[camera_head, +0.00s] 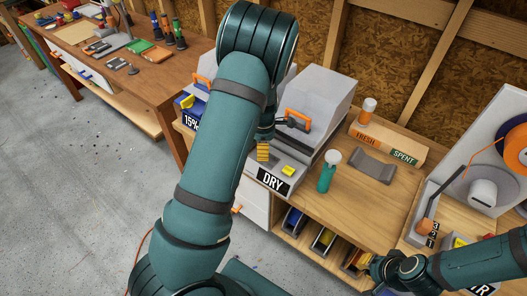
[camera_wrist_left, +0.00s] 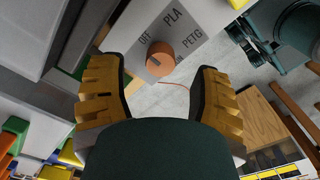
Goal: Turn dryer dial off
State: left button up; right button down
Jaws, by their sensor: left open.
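The grey dryer (camera_head: 328,88) with an orange handle and a DRY label stands on the wooden bench. In the left wrist view its panel (camera_wrist_left: 190,25) carries an orange round dial (camera_wrist_left: 160,58) with OFF, PLA and PETG marks; one more mark is partly hidden. I cannot tell which mark the dial points to. My left gripper (camera_wrist_left: 160,78) is open, its yellow fingers either side of the dial and apart from it. In the head view my left gripper (camera_head: 264,150) is at the dryer's front, and I cannot make out the dial there. My right gripper (camera_head: 370,261) is low by the bench's front, its fingers partly hidden.
A green bottle (camera_head: 326,173) and a grey holder (camera_head: 372,166) stand right of the dryer. A FRESH/SPENT box (camera_head: 388,143) lies behind them. Bins (camera_head: 325,238) sit under the benchtop. A printer with an orange spool (camera_head: 516,148) is at the right.

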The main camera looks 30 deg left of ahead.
pick_arm(q)
notch_tip(320, 180, up, 9)
jog(key=shift+r, duration=0.2)
jog(key=shift+s+f, duration=0.1)
dwell(0.5)
